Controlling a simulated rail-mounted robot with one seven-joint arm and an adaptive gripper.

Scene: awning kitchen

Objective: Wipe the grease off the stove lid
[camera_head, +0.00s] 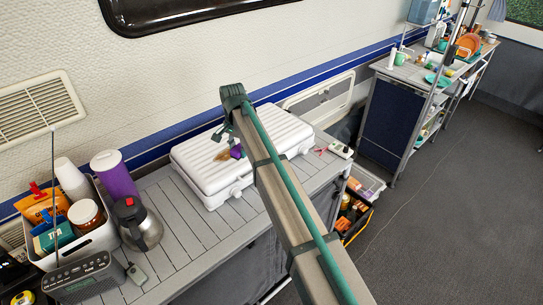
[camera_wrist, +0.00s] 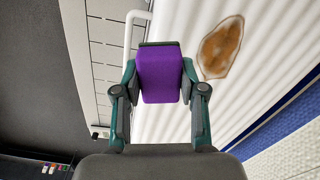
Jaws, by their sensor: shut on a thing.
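The white stove lid (camera_head: 205,172) is closed on the slatted counter, with ridges across its top. A brown grease stain (camera_wrist: 221,47) lies on the lid in the wrist view; part of it shows in the head view (camera_head: 224,155). The sponge is over the lid, just beside the stain in the wrist view. I cannot tell whether it touches the lid. My arm hides part of the lid's right side in the head view.
Left of the lid on the counter (camera_head: 172,208) stand a steel kettle (camera_head: 139,226), a filled bin (camera_head: 105,237) and a radio (camera_head: 85,278) with a tall antenna. Small items, including a white one (camera_head: 341,149), lie to its right. The wall is close behind the lid.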

